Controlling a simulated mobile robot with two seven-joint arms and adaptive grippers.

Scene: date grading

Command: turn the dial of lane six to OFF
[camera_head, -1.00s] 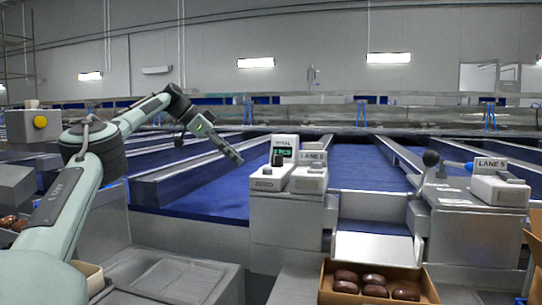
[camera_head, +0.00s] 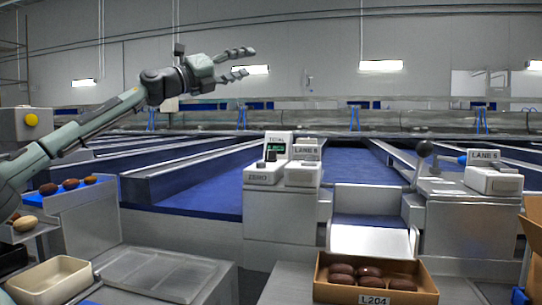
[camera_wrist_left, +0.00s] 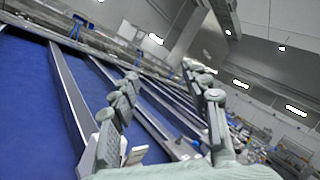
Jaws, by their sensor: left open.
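A white control box (camera_head: 303,175) in the middle of the head view carries a sign (camera_head: 307,151) that seems to read LANE 6; its digit is small. The dial on this box is too small to read its setting. A similar box (camera_head: 493,181) at the right has another lane sign (camera_head: 485,156), whose digit I cannot read surely. My left gripper (camera_head: 246,63) is open and empty, raised high, left of and well above the middle box. Its spread fingers also show in the left wrist view (camera_wrist_left: 168,85). My right gripper is out of view.
A white unit marked ZERO (camera_head: 262,176) with a TOTAL display stands beside the middle box. A black ball-topped lever (camera_head: 424,150) rises at the right. A cardboard box (camera_head: 322,286) of dates is in front. A cream bin (camera_head: 50,280) is at lower left.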

